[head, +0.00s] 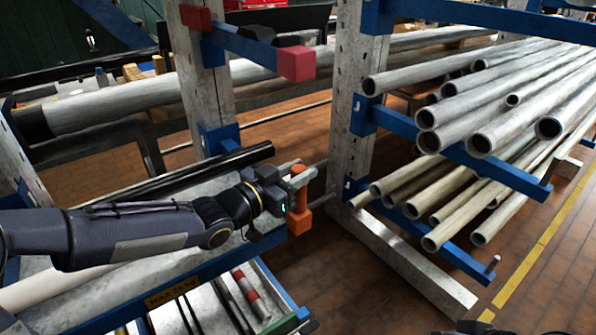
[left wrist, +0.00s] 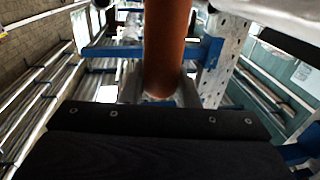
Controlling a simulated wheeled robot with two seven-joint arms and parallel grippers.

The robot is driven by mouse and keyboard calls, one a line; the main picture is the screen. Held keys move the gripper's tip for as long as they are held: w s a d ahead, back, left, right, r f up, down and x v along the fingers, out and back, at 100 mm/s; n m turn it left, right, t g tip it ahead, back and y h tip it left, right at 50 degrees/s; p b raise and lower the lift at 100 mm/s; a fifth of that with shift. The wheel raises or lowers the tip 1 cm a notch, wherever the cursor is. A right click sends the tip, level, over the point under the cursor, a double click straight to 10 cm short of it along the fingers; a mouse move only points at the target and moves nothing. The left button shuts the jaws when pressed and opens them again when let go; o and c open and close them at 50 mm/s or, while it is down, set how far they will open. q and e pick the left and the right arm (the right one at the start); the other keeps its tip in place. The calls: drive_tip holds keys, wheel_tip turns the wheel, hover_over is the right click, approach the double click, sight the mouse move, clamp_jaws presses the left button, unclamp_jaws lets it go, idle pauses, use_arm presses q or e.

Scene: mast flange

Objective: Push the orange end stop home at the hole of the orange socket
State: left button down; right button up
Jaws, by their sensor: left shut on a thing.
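The orange end stop (head: 299,190) is an upright post in the head view, in front of the rack's near blue arm. My left gripper (head: 297,173) is shut on its upper part, with grey fingers around it. In the left wrist view the end stop (left wrist: 166,45) is a large orange-brown cylinder reaching down to the grey fingertips (left wrist: 163,98). A wider, darker orange block, seemingly the orange socket (head: 299,222), shows directly below the post by the blue arm's tip. I cannot see the hole, or tell how far the post sits in it.
A blue rack arm (head: 215,265) with a yellow load label runs below my left arm. Long pipes lie behind my forearm. A second rack with several grey pipes (head: 480,130) stands to the right. A red-capped arm (head: 296,64) juts out above. Brick floor lies open at lower right.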

use_arm(q)
drive_tip(key=shift+f, duration=0.25)
drive_tip(key=c, duration=1)
unclamp_jaws()
drive_tip(key=shift+r, duration=0.1)
drive_tip(key=shift+s+a, duration=0.1)
drive_tip(key=p+v, duration=0.1)
drive_tip(key=v, duration=0.5)
drive_tip(key=shift+a+r, duration=0.1)
drive_tip(key=shift+a, duration=0.05)
drive_tip(key=shift+s+a, duration=0.4)
drive_tip(key=shift+s, duration=0.15)
